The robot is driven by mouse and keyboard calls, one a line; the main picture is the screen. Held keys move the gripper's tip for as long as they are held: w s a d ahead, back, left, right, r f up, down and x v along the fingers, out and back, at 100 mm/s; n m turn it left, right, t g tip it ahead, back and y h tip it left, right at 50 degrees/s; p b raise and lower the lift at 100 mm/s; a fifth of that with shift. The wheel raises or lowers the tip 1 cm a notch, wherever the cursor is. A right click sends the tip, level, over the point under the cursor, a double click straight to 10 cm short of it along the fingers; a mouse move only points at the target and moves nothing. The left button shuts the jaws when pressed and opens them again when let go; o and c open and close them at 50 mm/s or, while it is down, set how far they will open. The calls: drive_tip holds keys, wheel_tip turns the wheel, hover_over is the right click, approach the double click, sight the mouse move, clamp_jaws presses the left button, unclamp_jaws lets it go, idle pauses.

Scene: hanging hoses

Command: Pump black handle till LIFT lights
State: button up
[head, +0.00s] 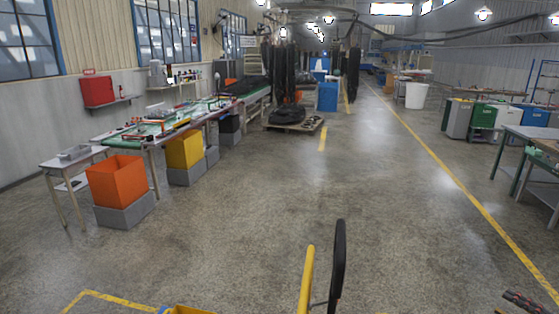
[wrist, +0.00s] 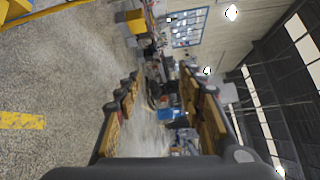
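A black upright handle (head: 338,265) stands at the bottom centre of the head view, slightly tilted. A yellow post (head: 306,280) stands just left of it, and a thin dark rod shows low between them. Their lower ends are cut off by the frame edge. My gripper (wrist: 160,75) shows in the wrist view with its two fingers spread apart and nothing between them. I cannot make out the black handle in the wrist view, so the gap from gripper to handle cannot be told. No LIFT light can be made out.
A yellow part (head: 185,310) shows at the bottom edge. An orange bin (head: 117,181) and a yellow bin (head: 184,149) stand by the left tables. A workbench (head: 535,133) stands at right. Black hoses (head: 287,75) hang farther back. The middle floor is clear.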

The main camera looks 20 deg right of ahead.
drive_tip(key=s+a+f+m+g+y, duration=0.1)
drive_tip(key=s+a+f+m+g, duration=0.2)
drive_tip(key=a+f, duration=0.5)
drive_tip(key=w+a+n+g+y, duration=0.15)
drive_tip(key=w+a+g, duration=0.25)
drive_tip(key=a+g, duration=0.45)
drive_tip(key=a+r+n+h, duration=0.2)
drive_tip(key=a+r+n, duration=0.4)
drive_tip(key=a, duration=0.8)
drive_tip(key=w+a+r+n+h, duration=0.1)
drive_tip(key=a+r+n, duration=0.5)
drive_tip(key=a, duration=0.9)
drive_tip(key=w+a+r+n+h, duration=0.1)
drive_tip(key=a+r+n+h, duration=0.2)
drive_tip(key=a, duration=1.2)
wheel_tip(320, 180, up, 5)
drive_tip(key=n, duration=0.3)
drive_tip(key=shift+n, duration=0.35)
drive_tip(key=shift+w+g, duration=0.1)
drive_tip(key=shift+g, duration=0.15)
